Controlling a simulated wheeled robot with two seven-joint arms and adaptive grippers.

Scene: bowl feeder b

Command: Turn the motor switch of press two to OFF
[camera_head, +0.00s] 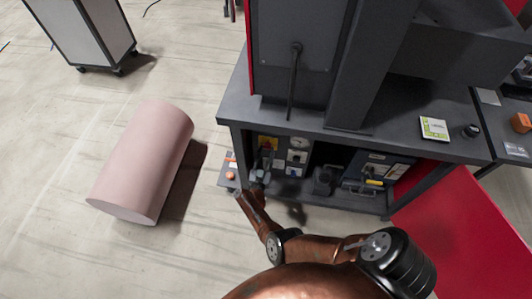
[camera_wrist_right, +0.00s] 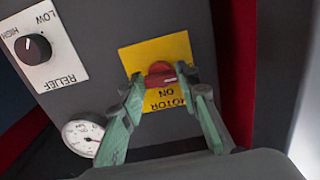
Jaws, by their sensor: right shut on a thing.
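The motor switch is a red knob (camera_wrist_right: 159,69) on a yellow plate (camera_wrist_right: 183,48) of the grey panel. The plate's words MOTOR and ON read upside down in the wrist view; no OFF mark is legible, and I cannot tell the knob's setting. My right gripper (camera_wrist_right: 163,80) has its two green fingers closed on the knob, one on each side. In the head view the yellow plate (camera_head: 268,142) sits low on the press (camera_head: 300,60), under its tabletop, with my right gripper (camera_head: 262,167) in front of it. My left gripper is in neither view.
Beside the plate are a RELIEF knob (camera_wrist_right: 33,47) and a round gauge (camera_wrist_right: 83,137). The tabletop edge (camera_head: 330,132) overhangs the panel. A pink cylinder (camera_head: 145,160) lies on the floor at left, and a red panel (camera_head: 465,215) stands at right. Open floor (camera_head: 60,120) lies at left.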

